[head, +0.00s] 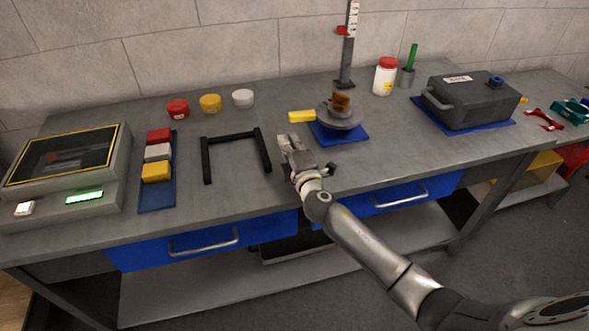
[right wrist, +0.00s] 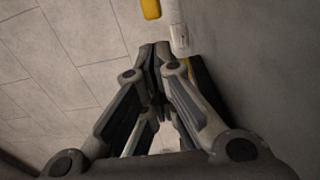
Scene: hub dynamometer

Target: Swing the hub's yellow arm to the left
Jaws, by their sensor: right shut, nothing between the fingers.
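The hub (head: 340,117) is a grey disc with a brown top piece, standing on a blue mat (head: 340,135). Its yellow arm (head: 301,116) sticks out to the left of the disc in the head view. My right gripper (head: 284,140) is shut and empty over the bench, in front of and a little left of the yellow arm's end, apart from it. In the right wrist view its fingertips (right wrist: 155,50) are together. The hub cannot be made out in that view. My left gripper is not in view.
A black frame (head: 207,160) lies just left of my right gripper. A ruler post (head: 346,60) rises behind the hub; a dark grey box (head: 470,103) stands right. Bare bench lies in front of the hub.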

